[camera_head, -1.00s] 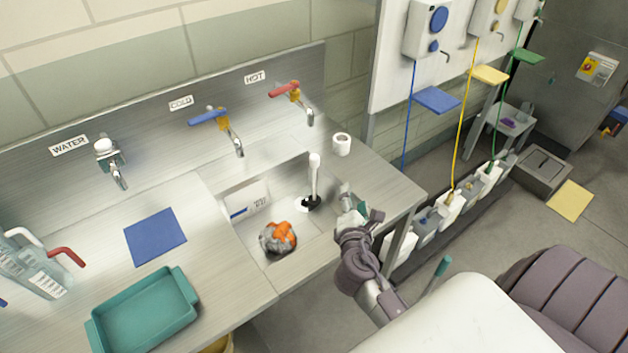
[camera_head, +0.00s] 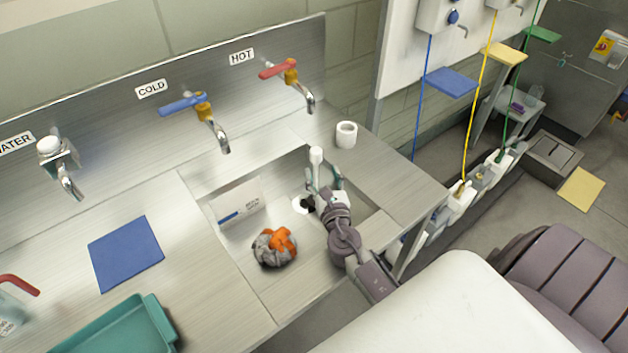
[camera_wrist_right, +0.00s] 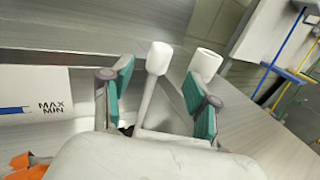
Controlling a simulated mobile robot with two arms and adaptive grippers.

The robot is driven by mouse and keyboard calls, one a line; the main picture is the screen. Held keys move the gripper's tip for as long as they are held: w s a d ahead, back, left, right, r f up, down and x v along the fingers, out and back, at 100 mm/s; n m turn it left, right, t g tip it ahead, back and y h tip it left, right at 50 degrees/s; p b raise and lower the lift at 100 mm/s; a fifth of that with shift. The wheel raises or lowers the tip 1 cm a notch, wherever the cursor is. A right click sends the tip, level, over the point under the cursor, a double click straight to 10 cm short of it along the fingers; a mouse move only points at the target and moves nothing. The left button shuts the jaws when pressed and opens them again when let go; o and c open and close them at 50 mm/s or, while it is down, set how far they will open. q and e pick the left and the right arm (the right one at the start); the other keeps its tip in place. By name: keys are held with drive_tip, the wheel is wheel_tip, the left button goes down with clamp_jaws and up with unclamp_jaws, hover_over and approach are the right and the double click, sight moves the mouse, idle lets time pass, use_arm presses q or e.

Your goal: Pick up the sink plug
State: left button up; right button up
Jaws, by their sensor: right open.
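The sink plug is a white upright post with a wider round top (camera_head: 316,156), standing in the sink basin over a dark fitting in a white ring (camera_head: 303,204). In the right wrist view the plug's post (camera_wrist_right: 150,95) rises between my fingers, with its top above them. My right gripper (camera_head: 325,178) is open around the post, a green-padded finger on each side. Both fingers look apart from the post, with a wider gap on the right in the right wrist view (camera_wrist_right: 160,100). The plug's lower end is mostly hidden by my gripper. My left gripper is not in view.
The basin also holds a white MAX/MIN card (camera_head: 238,202) and a grey-orange bundle (camera_head: 274,247). A white cup-like ring (camera_head: 346,135) stands on the right ledge. The hot tap (camera_head: 298,85) hangs behind. A blue mat (camera_head: 126,252) and teal tray (camera_head: 118,330) lie left.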

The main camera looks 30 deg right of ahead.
sight(317, 159)
drive_tip(key=x, duration=0.8)
drive_tip(key=shift+w+d+f, duration=0.1)
drive_tip(key=shift+f, duration=0.3)
drive_tip(key=shift+r, duration=0.1)
drive_tip(key=shift+c, duration=1.4)
clamp_jaws()
